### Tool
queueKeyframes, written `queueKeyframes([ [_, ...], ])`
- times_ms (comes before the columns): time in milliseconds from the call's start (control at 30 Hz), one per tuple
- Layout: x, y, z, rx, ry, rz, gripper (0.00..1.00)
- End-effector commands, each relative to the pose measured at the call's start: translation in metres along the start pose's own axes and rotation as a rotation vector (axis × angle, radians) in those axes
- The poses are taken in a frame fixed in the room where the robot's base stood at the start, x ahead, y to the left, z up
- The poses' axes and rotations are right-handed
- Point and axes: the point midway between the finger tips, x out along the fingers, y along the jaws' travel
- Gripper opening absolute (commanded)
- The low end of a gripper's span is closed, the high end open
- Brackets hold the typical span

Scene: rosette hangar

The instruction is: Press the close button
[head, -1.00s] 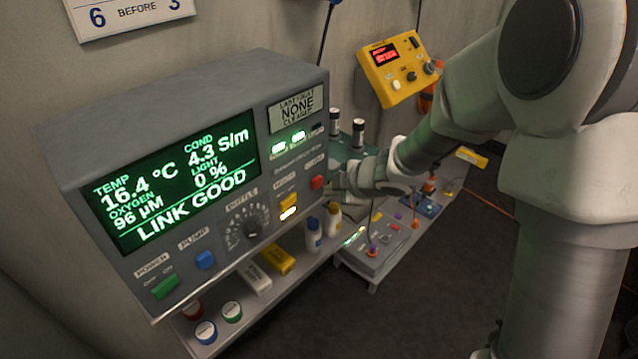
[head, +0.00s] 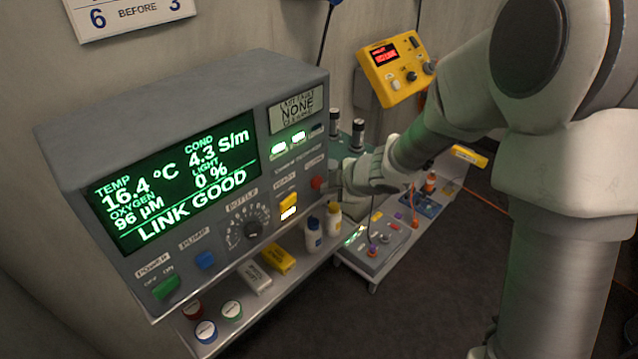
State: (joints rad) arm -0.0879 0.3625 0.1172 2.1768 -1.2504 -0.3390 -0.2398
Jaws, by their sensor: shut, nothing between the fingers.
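The grey console (head: 180,90) stands at the left, its front panel facing right and toward me. A red button (head: 317,183) sits at the panel's right end; the small label above it is too blurred to read surely. A yellow button (head: 287,200) is to its left, with a lit white indicator just below. My gripper (head: 337,186) is shut and empty, at the panel's right edge just right of the red button. Its fingertips are small and partly lost against the wrist, so I cannot tell whether they touch the button.
A shelf (head: 290,262) below the console holds bottles (head: 314,236), boxes and round-lidded jars. A green switch (head: 166,288), blue button (head: 205,260) and dial (head: 251,229) are on the same panel. A yellow control box (head: 397,70) hangs on the back wall. The dark floor is open at front.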

Motion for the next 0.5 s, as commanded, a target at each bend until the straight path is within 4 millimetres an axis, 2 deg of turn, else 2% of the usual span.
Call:
queueKeyframes([
  [500,0.0045,0.0029,-0.0035,0.000,0.001,-0.001,0.00],
])
